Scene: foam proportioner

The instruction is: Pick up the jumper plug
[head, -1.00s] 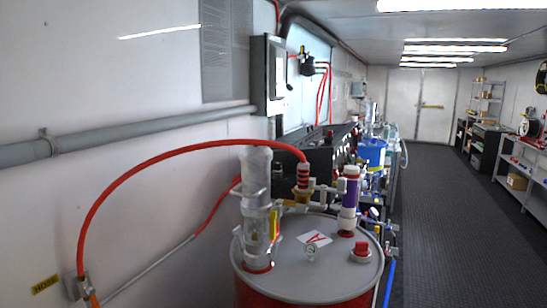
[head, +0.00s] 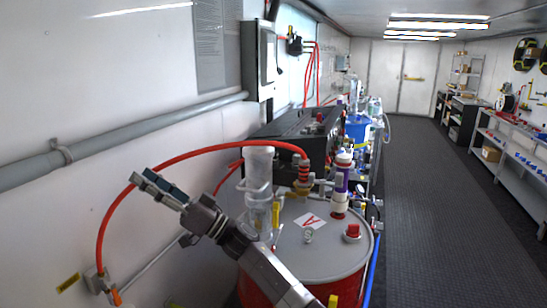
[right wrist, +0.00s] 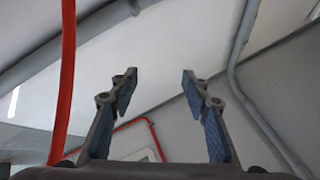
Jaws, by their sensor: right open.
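I cannot pick out the jumper plug in either view. My right gripper (head: 144,182) is raised in front of the white wall at the left of the head view, with its arm coming up from the lower right across the drum. In the right wrist view, the two fingers of my right gripper (right wrist: 157,82) stand apart with nothing between them. My left gripper is not in view.
A red hose (head: 180,156) arches close by my right gripper, from a wall fitting (head: 98,280) to the drum top. The red drum with grey lid (head: 325,258) carries a clear cylinder (head: 259,180) and a purple-banded filter (head: 341,184). A grey pipe (head: 120,136) runs along the wall. The aisle floor (head: 425,200) is clear.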

